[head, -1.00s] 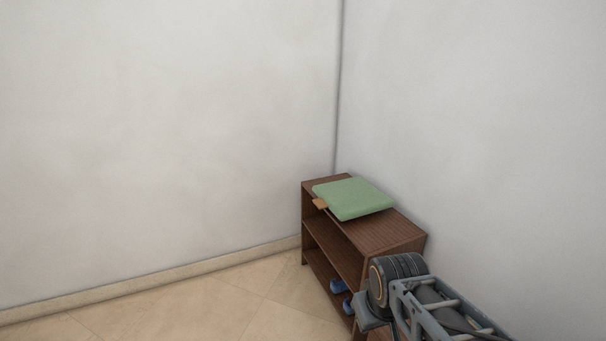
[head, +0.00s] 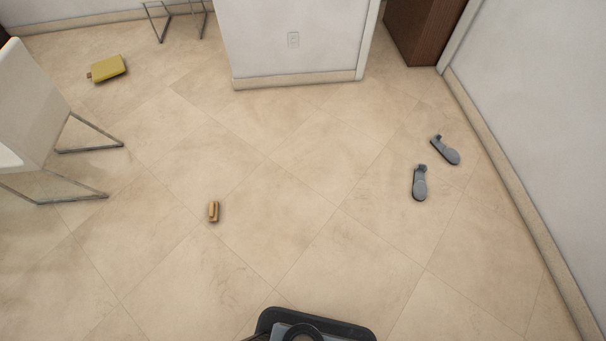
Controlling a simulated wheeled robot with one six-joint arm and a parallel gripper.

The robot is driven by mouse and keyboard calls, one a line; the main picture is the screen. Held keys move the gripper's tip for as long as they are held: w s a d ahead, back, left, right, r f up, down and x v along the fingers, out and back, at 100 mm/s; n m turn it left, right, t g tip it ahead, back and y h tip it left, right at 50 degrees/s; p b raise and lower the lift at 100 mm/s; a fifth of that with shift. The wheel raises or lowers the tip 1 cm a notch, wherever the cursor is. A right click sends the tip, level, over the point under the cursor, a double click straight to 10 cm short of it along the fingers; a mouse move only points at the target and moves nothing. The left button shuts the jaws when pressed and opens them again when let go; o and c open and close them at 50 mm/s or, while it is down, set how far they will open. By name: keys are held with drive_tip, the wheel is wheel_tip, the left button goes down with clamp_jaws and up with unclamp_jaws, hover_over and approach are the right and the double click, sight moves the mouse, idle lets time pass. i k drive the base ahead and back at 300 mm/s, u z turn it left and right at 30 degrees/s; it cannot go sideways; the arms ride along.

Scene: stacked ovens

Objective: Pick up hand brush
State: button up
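A small tan and brown block-like object (head: 213,211), which looks like the hand brush, lies on the tiled floor left of the picture's middle. It is too small to make out bristles. Nothing touches it, and bare floor surrounds it. My gripper is not in view; only a dark part of my own body shows at the bottom edge.
Two grey shoes (head: 419,183) (head: 445,150) lie on the floor at right, near the wall. A white chair (head: 40,110) with metal legs stands at left. A yellow object (head: 108,68) lies at the back left. A white wall block (head: 290,45) stands at the back. The middle floor is clear.

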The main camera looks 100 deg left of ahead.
sight(213, 215)
drive_tip(key=k, duration=0.4)
drive_tip(key=u, duration=3)
drive_tip(key=i, duration=0.35)
drive_tip(key=u, duration=1.65)
